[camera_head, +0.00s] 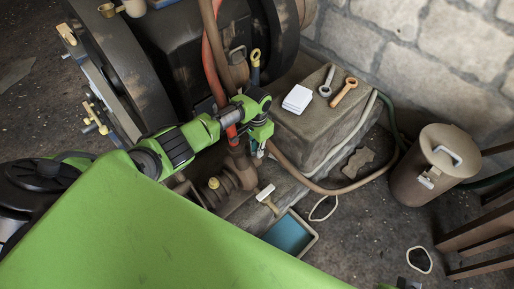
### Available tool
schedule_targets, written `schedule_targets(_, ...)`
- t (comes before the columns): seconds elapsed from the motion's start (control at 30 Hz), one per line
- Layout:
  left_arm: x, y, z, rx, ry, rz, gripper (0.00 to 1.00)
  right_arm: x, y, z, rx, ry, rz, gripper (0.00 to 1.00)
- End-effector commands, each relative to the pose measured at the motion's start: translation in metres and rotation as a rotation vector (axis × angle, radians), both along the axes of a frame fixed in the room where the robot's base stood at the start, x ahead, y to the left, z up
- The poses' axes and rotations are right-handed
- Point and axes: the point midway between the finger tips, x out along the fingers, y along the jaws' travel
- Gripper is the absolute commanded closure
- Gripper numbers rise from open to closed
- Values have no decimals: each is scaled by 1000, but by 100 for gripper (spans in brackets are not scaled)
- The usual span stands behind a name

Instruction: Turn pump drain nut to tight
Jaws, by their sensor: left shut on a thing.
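My left gripper (258,150) is over the dark pipework beside the machine, its fingers pointing down. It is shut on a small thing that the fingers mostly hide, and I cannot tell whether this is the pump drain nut. Below and left of it, the rusty brown pump body (240,170) stands low by the machine. A small brassy round fitting (213,183) sits on its left side, apart from the gripper. My right gripper is not in view.
A stone block (325,125) carries a white stack (297,98) and two tools, one grey (327,82) and one orange (344,93). Hoses run around the block.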

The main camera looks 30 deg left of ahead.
Motion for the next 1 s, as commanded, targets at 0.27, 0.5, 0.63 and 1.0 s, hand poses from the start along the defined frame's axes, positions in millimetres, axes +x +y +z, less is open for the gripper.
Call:
schedule_targets(0.27,0,0,0,-1,-2,-13,100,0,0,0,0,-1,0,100)
schedule_targets(0.5,0,0,0,-1,-2,-12,69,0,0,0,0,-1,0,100)
schedule_targets(0.63,0,0,0,0,-1,-12,67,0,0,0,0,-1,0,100)
schedule_targets(1.0,1,0,11,-1,-4,-10,67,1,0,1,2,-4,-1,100)
